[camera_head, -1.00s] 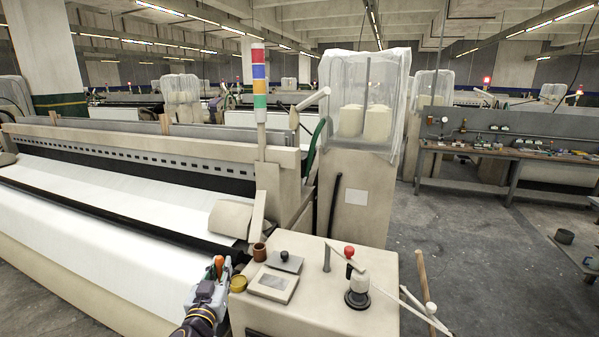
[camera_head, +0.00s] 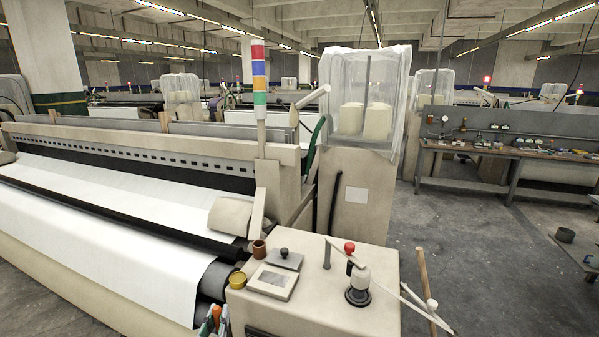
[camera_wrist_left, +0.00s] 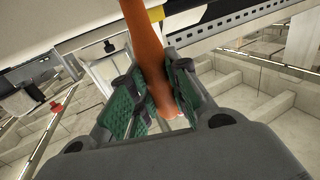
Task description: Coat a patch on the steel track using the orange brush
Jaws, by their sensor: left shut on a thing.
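The orange brush (camera_wrist_left: 147,50) is between the green-padded fingers of my left gripper (camera_wrist_left: 158,100) in the left wrist view. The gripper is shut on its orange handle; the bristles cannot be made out. In the head view, only a small part of my left gripper (camera_head: 211,322) shows at the bottom edge, with the orange handle (camera_head: 216,311) upright in it, left of the beige cabinet. A slotted grey metal rail (camera_wrist_left: 238,16) crosses the top right of the wrist view; I cannot tell if it is the steel track. My right gripper is not in view.
The loom with white cloth (camera_head: 120,240) fills the left. Open floor (camera_head: 490,260) lies right.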

